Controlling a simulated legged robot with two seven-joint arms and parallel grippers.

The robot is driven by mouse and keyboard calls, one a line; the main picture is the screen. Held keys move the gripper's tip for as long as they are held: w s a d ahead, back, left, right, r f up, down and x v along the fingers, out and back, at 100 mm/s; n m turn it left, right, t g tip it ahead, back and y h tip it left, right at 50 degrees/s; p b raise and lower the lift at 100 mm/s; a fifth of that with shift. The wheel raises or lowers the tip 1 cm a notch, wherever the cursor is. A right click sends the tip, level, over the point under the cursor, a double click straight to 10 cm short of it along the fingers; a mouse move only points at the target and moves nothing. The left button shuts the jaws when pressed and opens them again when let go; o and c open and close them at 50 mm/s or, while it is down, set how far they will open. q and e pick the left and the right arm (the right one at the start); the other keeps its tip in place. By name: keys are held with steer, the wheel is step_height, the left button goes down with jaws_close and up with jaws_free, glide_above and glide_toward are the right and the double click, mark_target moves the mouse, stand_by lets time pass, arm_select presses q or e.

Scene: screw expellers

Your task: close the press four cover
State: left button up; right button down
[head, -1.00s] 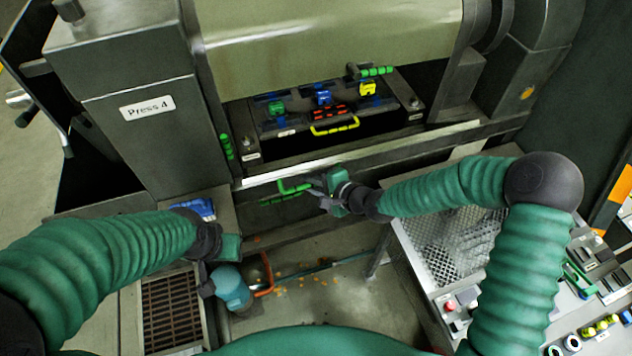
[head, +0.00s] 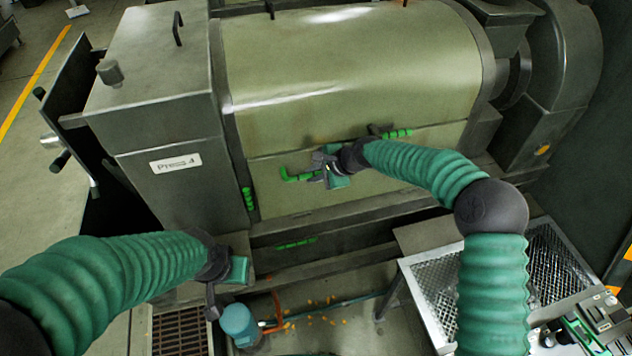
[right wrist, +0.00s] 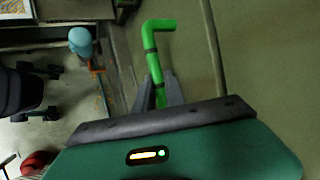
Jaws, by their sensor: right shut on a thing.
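The Press 4 cover (head: 390,185) is a pale olive panel on the front of the press. It stands across the opening, below the rounded upper shell, and the inside is hidden. I cannot tell whether its edges sit flush. A bent green handle (head: 293,176) is on its left part; it also shows in the right wrist view (right wrist: 155,45). My right gripper (head: 318,172) is shut on the green handle. My left gripper (head: 211,300) hangs low at the left, below the press body, away from the cover; its jaw opening is unclear.
A green grip (head: 397,133) sits at the cover's upper edge, and another (head: 247,199) at the left frame. The grey Press 4 housing (head: 165,150) stands left. A mesh-topped table (head: 440,285) stands at lower right. A blue container (head: 238,322) stands on the floor.

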steer(key=shift+w+f, duration=0.1)
steer(key=shift+w, duration=0.1)
stand_by(0.3)
steer(key=c, duration=1.4)
jaws_free()
steer(key=shift+w, duration=0.2)
steer(key=shift+s, duration=0.1)
steer(key=shift+r, duration=0.2)
